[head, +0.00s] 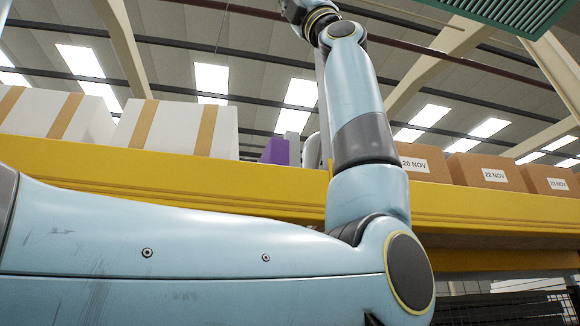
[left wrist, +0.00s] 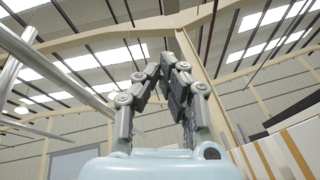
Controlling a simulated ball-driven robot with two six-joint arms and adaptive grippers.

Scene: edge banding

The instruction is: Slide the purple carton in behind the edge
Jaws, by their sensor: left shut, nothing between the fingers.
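The purple carton (head: 274,151) stands on the high shelf behind the yellow beam (head: 120,178) that forms the shelf's front edge. Its lower part is hidden by the beam, so I cannot tell how far its front is from the edge. My left arm rises in front of the shelf, just right of the carton, and its gripper is out of the head view. In the left wrist view my left gripper (left wrist: 167,72) is shut and empty, pointing up toward the roof. The carton does not show there. My right gripper is in neither view.
White cartons with tan bands (head: 172,126) stand left of the purple carton; similar ones (left wrist: 282,153) show lower right in the left wrist view. Brown dated boxes (head: 486,171) stand to the right. A green slatted panel (head: 510,12) hangs at the upper right.

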